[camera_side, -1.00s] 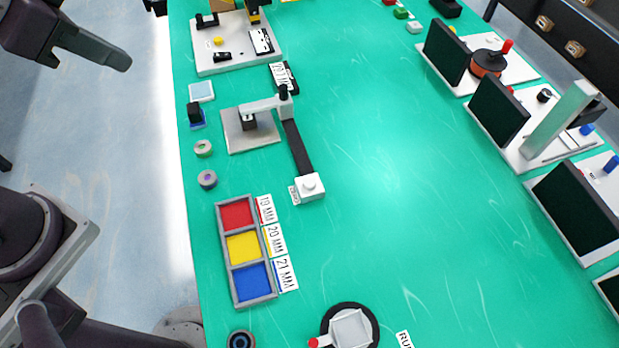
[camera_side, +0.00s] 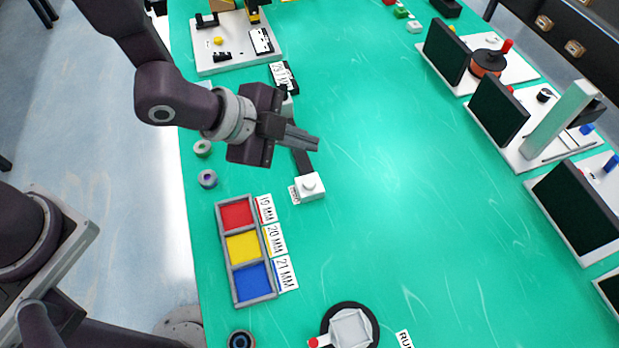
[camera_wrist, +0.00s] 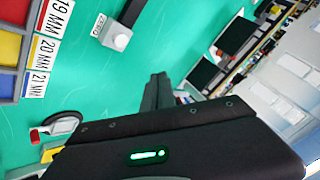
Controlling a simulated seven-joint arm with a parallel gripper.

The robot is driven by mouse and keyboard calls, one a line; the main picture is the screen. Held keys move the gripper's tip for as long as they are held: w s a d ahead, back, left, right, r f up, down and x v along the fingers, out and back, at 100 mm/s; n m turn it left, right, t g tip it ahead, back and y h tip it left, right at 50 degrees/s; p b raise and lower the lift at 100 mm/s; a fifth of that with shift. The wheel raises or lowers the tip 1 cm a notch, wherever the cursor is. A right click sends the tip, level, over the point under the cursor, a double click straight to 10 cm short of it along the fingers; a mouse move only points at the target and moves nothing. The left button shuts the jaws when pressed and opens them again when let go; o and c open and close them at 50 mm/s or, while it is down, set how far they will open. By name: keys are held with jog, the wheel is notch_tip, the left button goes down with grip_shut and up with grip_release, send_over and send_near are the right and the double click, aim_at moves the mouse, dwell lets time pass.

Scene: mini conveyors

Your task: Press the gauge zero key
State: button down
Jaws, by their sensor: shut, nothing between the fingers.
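The gauge zero key is a white block with a round button (camera_side: 310,185) at the end of a dark strip, with a small label beside it on the green table. It also shows in the wrist view as a white block (camera_wrist: 117,37) near the top. My gripper (camera_side: 316,144) is shut and empty. In the side view it hangs over the dark strip, above and behind the key, apart from it. In the wrist view its fingers (camera_wrist: 158,82) show at the middle, below and right of the key. My arm hides most of the gauge stand.
A tray with red, yellow and blue compartments (camera_side: 228,272) and size labels lies in front of the key. Two small rings (camera_side: 207,179) sit at the table's left edge. A round dark base with a white top (camera_side: 350,328) stands at the front. Table right of the key is clear.

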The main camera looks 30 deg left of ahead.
aim_at(304, 183)
jog(key=shift+f, duration=4.4)
jog(key=shift+f, duration=0.1)
jog(key=shift+f, duration=0.3)
jog(key=shift+f, duration=0.4)
jog(key=shift+r, duration=0.8)
jog(key=shift+r, duration=2.55)
